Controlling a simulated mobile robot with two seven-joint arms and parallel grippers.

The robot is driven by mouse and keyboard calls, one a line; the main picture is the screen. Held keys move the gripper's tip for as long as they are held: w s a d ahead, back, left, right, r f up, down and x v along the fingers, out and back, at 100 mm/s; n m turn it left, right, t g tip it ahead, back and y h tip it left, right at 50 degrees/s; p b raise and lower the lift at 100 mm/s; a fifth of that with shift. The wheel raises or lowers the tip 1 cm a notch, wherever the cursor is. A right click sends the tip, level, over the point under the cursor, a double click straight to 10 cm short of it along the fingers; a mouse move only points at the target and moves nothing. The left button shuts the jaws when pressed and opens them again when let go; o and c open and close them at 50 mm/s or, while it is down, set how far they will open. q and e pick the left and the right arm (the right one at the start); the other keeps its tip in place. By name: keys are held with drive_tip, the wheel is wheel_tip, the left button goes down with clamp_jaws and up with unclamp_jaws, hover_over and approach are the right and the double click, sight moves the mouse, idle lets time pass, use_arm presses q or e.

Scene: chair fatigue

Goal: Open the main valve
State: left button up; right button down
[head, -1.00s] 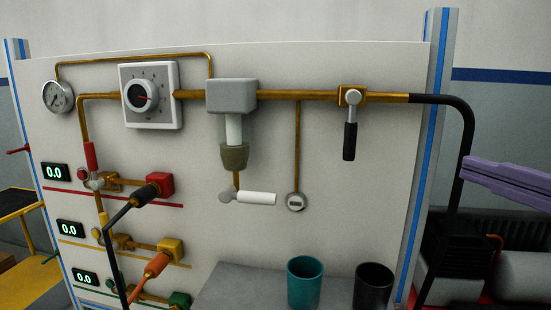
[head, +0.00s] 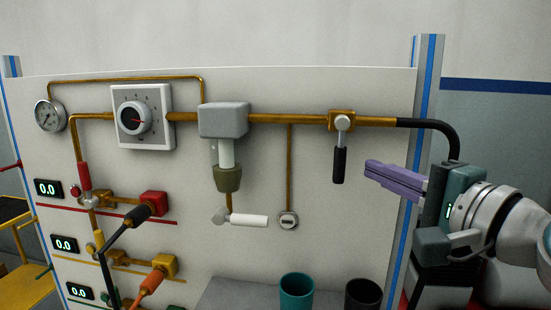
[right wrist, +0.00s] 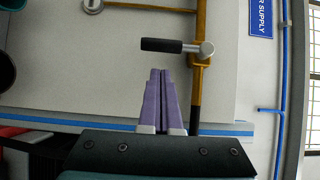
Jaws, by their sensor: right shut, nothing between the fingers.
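The main valve is likely the one with a black lever handle (head: 339,165) on the brass pipe at the upper right of the panel. Its handle hangs straight down from a silver hub (head: 342,122). In the right wrist view the handle (right wrist: 162,45) lies across the picture just beyond my fingertips. My right gripper (head: 369,168), with purple fingers, is shut and empty, to the right of the handle and apart from it. Its closed fingers also show in the right wrist view (right wrist: 160,75). My left gripper is not in view.
A white-handled valve (head: 249,220) sits below a grey block (head: 223,120) on the panel. A teal cup (head: 296,290) and a black cup (head: 363,294) stand on a grey shelf below. A black hose (head: 440,125) bends down at the panel's right edge.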

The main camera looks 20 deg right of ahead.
drive_tip(key=shift+w+a, duration=0.65)
drive_tip(key=shift+a, duration=0.1)
drive_tip(key=shift+w+a+f+m+b, duration=0.1)
drive_tip(key=shift+a+f+m+b, duration=0.15)
drive_tip(key=shift+b, duration=0.3)
drive_tip(key=shift+t, duration=0.3)
